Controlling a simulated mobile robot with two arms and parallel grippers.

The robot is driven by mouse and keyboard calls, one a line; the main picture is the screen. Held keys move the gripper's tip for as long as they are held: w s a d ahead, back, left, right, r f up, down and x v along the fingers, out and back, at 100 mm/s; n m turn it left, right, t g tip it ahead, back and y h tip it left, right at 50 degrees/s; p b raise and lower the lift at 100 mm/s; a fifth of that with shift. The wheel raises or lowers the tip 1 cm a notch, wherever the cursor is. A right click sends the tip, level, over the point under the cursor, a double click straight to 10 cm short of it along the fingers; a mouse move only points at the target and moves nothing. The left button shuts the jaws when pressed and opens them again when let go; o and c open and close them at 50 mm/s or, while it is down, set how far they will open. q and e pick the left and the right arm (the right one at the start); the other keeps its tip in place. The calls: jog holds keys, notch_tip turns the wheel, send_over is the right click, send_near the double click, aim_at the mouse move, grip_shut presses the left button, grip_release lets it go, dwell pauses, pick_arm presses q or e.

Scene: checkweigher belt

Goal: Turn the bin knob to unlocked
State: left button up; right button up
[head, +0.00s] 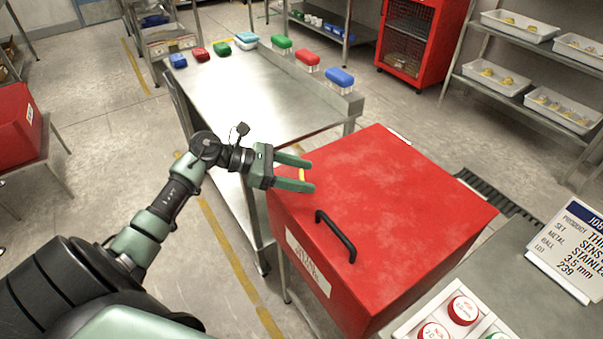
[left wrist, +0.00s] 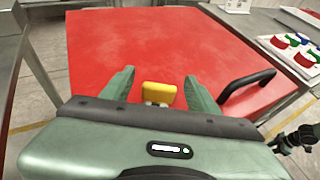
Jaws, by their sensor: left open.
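The red bin (head: 400,195) has a closed lid with a black handle (head: 336,236) and a white label on its front. A yellow knob (left wrist: 158,95) shows in the left wrist view, at the bin's near edge, and a sliver of it (head: 302,174) shows in the head view. My left gripper (head: 308,177) is open at the bin's upper left side. Its green fingers stand on either side of the knob, with gaps visible in the left wrist view. The knob's lock marking cannot be read. My right gripper is in neither view.
A steel table (head: 255,95) behind the bin holds several coloured-lid boxes. A sign (head: 570,240) and a tray of red-topped items (head: 463,309) stand to the right. Open floor (head: 100,120) lies to the left.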

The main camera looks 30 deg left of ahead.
pick_arm(q)
grip_shut()
jog(key=shift+y, duration=0.3)
jog(key=shift+s+r+n+t+y+p, duration=0.15)
jog(key=shift+n+t+y+p, duration=0.35)
jog(key=shift+n+t+p, duration=0.35)
jog(key=n+t+y+p, duration=0.2)
jog(key=n+y+p, duration=0.1)
jog(key=p, duration=0.3)
jog(key=shift+r+n, duration=0.15)
jog(key=shift+n, duration=0.2)
jog(key=shift+y+p, duration=0.5)
jog(key=shift+p, duration=0.1)
jog(key=shift+f+n, duration=0.25)
jog(key=shift+n, duration=0.05)
jog(key=shift+t, duration=0.25)
